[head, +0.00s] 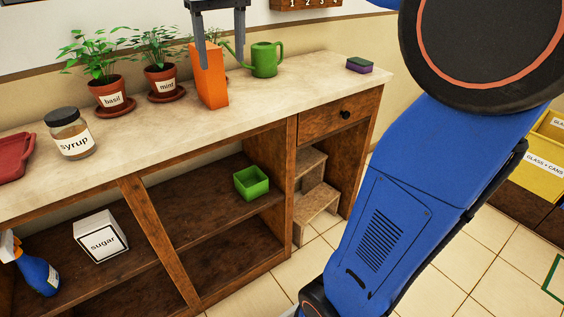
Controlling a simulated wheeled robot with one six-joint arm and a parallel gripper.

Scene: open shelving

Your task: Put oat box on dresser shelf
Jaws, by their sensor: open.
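An orange box (211,82) stands upright on the pale top of the wooden dresser (330,85). No label shows on its visible faces, so I cannot read whether it is the oat box. My gripper (221,58) points down over the box from above. Its jaws are open, with one finger overlapping the box's upper left part and the other just to its right. I cannot tell whether either finger touches it. Below, the dresser has open shelves; the upper right shelf (205,207) holds a small green bin (251,182).
Potted basil (110,90), mint (163,80), a green watering can (265,59), a syrup jar (70,135) and a sponge (359,65) stand on top. A sugar box (101,238) and spray bottle (38,274) are on the left shelf. A step stool (314,190) stands under the drawer.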

